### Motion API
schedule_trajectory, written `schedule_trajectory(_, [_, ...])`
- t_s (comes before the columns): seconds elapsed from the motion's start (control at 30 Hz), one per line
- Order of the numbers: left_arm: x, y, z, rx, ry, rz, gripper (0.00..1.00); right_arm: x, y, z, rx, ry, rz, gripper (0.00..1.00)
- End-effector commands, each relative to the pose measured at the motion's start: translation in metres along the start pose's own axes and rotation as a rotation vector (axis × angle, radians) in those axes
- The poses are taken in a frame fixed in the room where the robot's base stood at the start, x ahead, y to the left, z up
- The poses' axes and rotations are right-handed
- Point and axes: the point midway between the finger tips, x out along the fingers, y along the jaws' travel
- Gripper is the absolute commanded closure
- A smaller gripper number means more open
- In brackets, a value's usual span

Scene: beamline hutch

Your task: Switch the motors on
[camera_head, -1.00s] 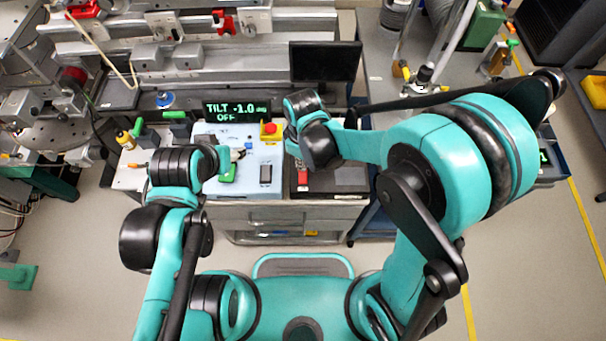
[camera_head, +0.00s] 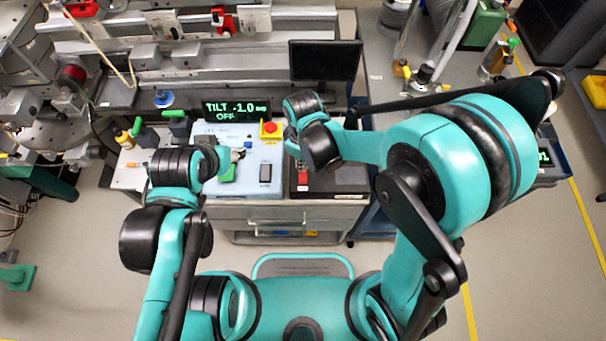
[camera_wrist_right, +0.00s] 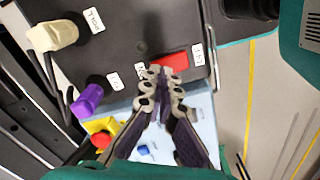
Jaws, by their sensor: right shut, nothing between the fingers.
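A black control box (camera_head: 340,178) stands on the bench and has a red rocker switch (camera_head: 302,179) on top. In the right wrist view the red switch (camera_wrist_right: 171,61) lies beside small white labels too blurred to read. My right gripper (camera_wrist_right: 160,75) is shut and empty, its fingertips close beside the red switch; I cannot tell whether they touch it. The display (camera_head: 236,111) reads "TILT -1.0" with "OFF" below. My left gripper (camera_head: 238,155) is over the pale blue panel, small and partly hidden by its wrist, so its jaws are unclear.
A purple knob (camera_wrist_right: 88,99) and a beige knob (camera_wrist_right: 53,35) stand on the black box. A dark monitor (camera_head: 324,60) stands behind.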

Motion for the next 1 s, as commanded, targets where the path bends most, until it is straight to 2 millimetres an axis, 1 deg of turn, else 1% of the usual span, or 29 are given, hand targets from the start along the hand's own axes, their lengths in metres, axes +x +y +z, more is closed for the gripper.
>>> schedule_trajectory(1.0, [0.011, 0.0, 0.007, 0.0, 0.0, 0.0, 0.47, 0.014, 0.0, 0.0, 0.0, 0.0, 0.0, 1.0])
